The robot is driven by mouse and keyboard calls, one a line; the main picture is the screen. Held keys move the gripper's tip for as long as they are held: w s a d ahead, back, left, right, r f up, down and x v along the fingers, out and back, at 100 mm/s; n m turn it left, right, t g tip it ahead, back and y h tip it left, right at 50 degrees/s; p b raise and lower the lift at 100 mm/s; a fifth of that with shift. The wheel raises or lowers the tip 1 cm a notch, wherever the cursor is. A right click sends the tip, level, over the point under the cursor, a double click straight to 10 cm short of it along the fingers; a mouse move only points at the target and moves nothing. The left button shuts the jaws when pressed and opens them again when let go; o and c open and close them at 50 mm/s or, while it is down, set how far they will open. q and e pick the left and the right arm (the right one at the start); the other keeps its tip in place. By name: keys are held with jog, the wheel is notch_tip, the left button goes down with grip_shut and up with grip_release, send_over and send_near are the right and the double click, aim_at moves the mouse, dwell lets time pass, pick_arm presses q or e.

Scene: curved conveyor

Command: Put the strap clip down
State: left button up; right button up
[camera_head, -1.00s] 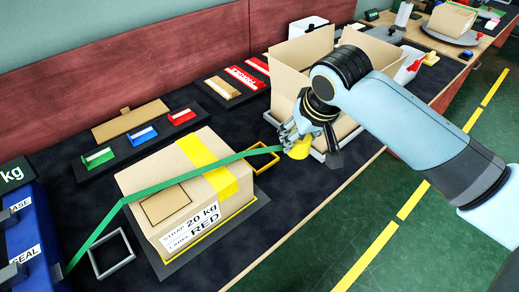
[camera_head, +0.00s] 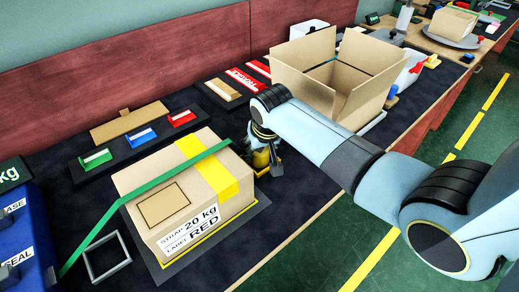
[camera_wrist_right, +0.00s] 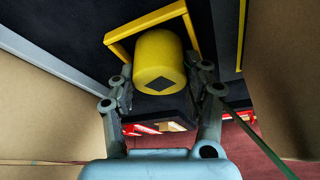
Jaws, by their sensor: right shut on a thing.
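The strap clip (camera_head: 261,159) is a yellow rounded cylinder with a dark diamond mark on its end, which shows in the right wrist view (camera_wrist_right: 158,52). My right gripper (camera_head: 262,150) is shut on it, low beside the far right side of the strapped carton (camera_head: 178,196). In the right wrist view the clip sits between the two fingers (camera_wrist_right: 167,78), and a yellow square frame (camera_wrist_right: 120,48) lies close around it. I cannot tell whether the clip touches the surface. The green strap (camera_head: 150,184) runs over the carton toward the gripper. My left gripper is out of view.
An open carton (camera_head: 308,84) stands behind my right arm. Colored label holders (camera_head: 140,138) line the back of the dark bench. A blue machine (camera_head: 32,240) is at the left, with an empty grey frame (camera_head: 92,273) near it. Green floor lies at right.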

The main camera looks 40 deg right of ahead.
jog(key=o, duration=1.2)
jog(key=shift+f, duration=0.1)
jog(key=shift+p+v, duration=1.1)
jog(key=shift+v, duration=5.05)
